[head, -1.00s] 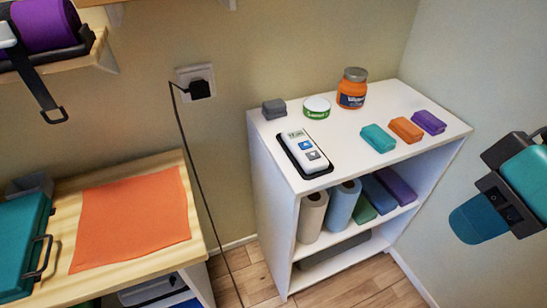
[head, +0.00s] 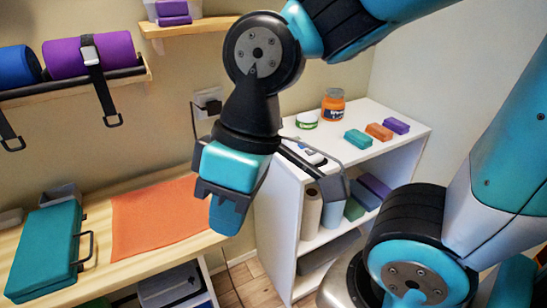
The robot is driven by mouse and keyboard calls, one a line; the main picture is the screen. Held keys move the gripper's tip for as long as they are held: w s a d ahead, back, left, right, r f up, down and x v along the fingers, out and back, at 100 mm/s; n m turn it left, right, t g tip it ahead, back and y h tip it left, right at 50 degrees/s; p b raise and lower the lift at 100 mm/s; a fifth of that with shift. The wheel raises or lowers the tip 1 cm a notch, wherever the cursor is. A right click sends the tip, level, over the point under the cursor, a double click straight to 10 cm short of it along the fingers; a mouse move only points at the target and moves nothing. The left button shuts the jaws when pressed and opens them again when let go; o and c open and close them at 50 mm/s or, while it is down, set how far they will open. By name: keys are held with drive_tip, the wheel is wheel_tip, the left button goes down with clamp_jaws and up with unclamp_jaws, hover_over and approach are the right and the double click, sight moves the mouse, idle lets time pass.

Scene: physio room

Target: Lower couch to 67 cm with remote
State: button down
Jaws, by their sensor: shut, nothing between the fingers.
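The remote (head: 308,152) is a white handset in a dark holder on top of the white shelf unit (head: 385,155). My arm partly covers it, and its display cannot be read now. My gripper (head: 227,222) points down in front of the shelf unit, left of the remote and apart from it. It is shut and empty. The couch is not in view.
A wooden table (head: 95,230) at left bears an orange cloth (head: 150,215) and a teal case (head: 45,250).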

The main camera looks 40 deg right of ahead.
drive_tip(key=shift+a, duration=0.35)
drive_tip(key=w+d+m+t+p, duration=0.35)
drive_tip(key=w+d, duration=0.35)
drive_tip(key=w, duration=0.3)
drive_tip(key=w+d+m+t+p, duration=0.2)
drive_tip(key=w+d+m, duration=0.3)
drive_tip(key=w+d, duration=0.3)
drive_tip(key=w+d+f+m+t+h+p, duration=0.1)
drive_tip(key=d+f+m, duration=0.1)
drive_tip(key=d, duration=0.7)
drive_tip(key=d+f+m+t+h+p, duration=0.1)
drive_tip(key=d+m, duration=0.3)
drive_tip(key=d, duration=0.5)
drive_tip(key=w+d+f+m+t+h+p, duration=0.1)
drive_tip(key=d+f+m+h, duration=0.2)
drive_tip(key=d, duration=0.6)
drive_tip(key=shift+w+f+t, duration=0.3)
drive_tip(key=shift+f+t, duration=0.05)
drive_tip(key=shift+f, duration=0.15)
drive_tip(key=shift+a+f, duration=0.1)
drive_tip(key=shift+f, duration=0.05)
